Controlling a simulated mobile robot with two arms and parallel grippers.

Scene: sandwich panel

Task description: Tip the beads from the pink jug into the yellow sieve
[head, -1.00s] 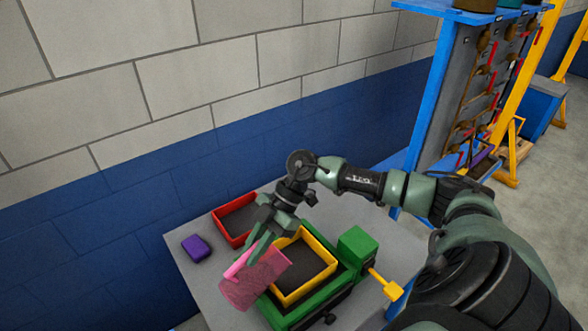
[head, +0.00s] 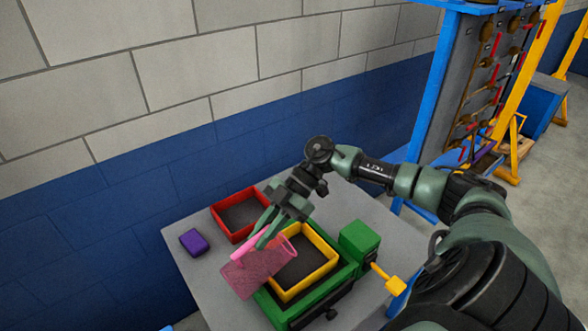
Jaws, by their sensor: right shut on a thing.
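The pink jug (head: 252,277) is see-through, with darker pink beads showing inside. It is tilted far over, its mouth to the upper right, over the left side of the yellow sieve (head: 331,262). My right gripper (head: 264,240) is shut on the jug near its upper rim or handle; the exact grip is partly hidden. The yellow sieve is a square frame with a dark mesh, seated on a green machine (head: 360,240). No beads can be made out on the mesh. My left gripper is not in view.
A red-framed tray (head: 217,226) with a dark inside stands behind the jug. A purple block (head: 194,242) lies at the table's left. A yellow handle (head: 396,285) sticks out of the green machine's right. The wall runs close behind the grey table (head: 186,271).

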